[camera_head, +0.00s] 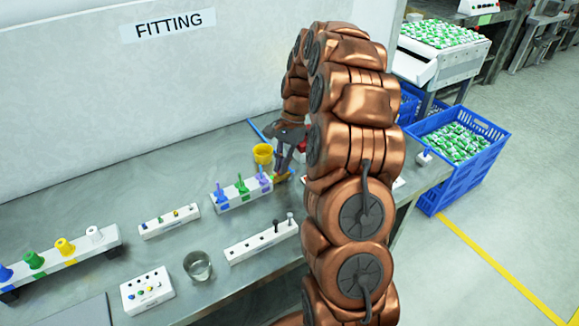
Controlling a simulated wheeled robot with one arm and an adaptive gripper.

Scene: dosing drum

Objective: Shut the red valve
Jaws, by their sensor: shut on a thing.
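My gripper (282,162) points down over the bench, just right of the yellow cup (263,154). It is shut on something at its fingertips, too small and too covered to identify. A small red part (302,146) shows right beside the gripper, mostly hidden behind my copper-coloured arm. It may be the red valve, but I cannot tell its position or whether the gripper touches it.
A white rack with coloured pegs (236,197) stands just left of the gripper. Nearer are a block with dark pins (262,242), a metal cup (197,267) and a button box (147,292). Blue crates (436,190) stand right of the bench. Open bench lies along the wall.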

